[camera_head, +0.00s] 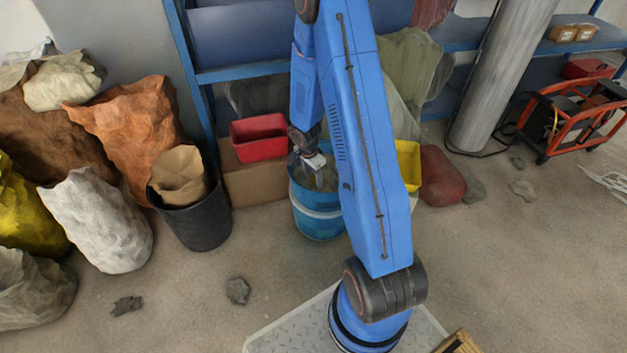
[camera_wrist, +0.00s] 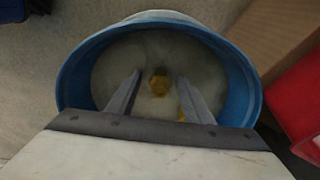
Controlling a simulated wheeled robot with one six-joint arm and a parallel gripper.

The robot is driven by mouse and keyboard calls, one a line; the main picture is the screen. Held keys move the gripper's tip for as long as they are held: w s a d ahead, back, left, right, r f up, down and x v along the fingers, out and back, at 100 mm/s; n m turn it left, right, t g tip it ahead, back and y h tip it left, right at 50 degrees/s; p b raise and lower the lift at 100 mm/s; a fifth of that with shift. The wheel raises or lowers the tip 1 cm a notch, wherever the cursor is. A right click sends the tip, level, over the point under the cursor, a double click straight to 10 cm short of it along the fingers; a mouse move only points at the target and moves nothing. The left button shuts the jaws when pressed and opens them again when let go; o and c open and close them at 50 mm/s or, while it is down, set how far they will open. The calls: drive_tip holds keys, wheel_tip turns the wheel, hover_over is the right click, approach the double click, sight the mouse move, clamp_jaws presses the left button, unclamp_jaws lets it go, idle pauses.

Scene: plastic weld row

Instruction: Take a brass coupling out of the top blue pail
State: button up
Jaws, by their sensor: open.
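The top blue pail (camera_head: 318,221) stands on the floor in front of the shelf, partly behind my arm. In the wrist view its blue rim (camera_wrist: 74,84) surrounds a pale inside. A brass coupling (camera_wrist: 159,84) lies in the pail, between and a little beyond my fingers. In the head view my gripper (camera_head: 318,165) is at the pail's mouth, and the couplings are hidden.
A red bin (camera_head: 259,138) sits on a cardboard box (camera_head: 252,183) left of the pail. A black bucket (camera_head: 200,225) with a paper bag stands farther left. A yellow bin (camera_head: 408,165) and a dark red sack (camera_head: 440,178) are to the right. The front floor is mostly clear.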

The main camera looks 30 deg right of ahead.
clamp_jaws()
